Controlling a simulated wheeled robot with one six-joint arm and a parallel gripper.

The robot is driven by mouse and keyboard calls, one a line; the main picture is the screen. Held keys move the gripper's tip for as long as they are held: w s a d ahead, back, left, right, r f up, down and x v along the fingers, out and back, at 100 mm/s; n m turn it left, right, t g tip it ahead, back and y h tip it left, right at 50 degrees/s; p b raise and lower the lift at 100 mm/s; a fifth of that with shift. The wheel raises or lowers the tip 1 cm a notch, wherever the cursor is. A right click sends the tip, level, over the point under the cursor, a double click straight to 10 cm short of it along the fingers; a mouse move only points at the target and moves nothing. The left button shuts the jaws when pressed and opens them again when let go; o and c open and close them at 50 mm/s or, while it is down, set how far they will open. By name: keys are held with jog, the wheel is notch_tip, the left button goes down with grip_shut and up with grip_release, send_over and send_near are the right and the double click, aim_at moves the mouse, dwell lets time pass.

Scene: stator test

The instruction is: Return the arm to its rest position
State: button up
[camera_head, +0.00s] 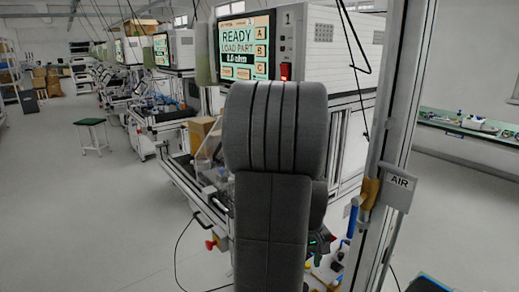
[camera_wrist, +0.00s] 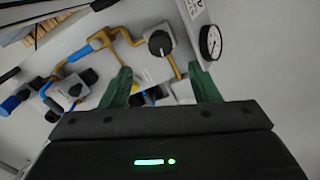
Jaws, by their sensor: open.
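My grey arm (camera_head: 268,180) stands upright in the middle of the head view and covers much of the test station. My gripper (camera_wrist: 159,70) shows in the wrist view with two green fingers spread apart and nothing held between them. Beyond the fingers are yellow pipes, a round black knob and a dial gauge (camera_wrist: 210,42). I cannot tell how far the fingers are from these. In the head view, a dark part with a small green light shows low, just right of my arm; the fingers are not clear there.
A test machine (camera_head: 335,50) with a screen reading "READY LOAD PART" stands behind my arm. A post with an "AIR" sign (camera_head: 399,188) and blue-handled valve is close on the right. A green stool (camera_head: 90,123) stands at left. The grey floor (camera_head: 95,220) is open at left.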

notch_tip(320, 180, up, 4)
notch_tip(320, 180, down, 13)
jog(key=shift+f+b, duration=0.1)
jog(key=shift+b, duration=0.5)
jog(key=shift+m, duration=0.4)
jog(key=m, duration=0.3)
jog(key=shift+m+p, duration=0.4)
jog(key=m+p, duration=0.1)
jog(key=m, duration=0.4)
jog(key=shift+m, duration=0.3)
notch_tip(320, 180, up, 13)
jog(key=p, duration=0.1)
jog(key=shift+r, duration=0.2)
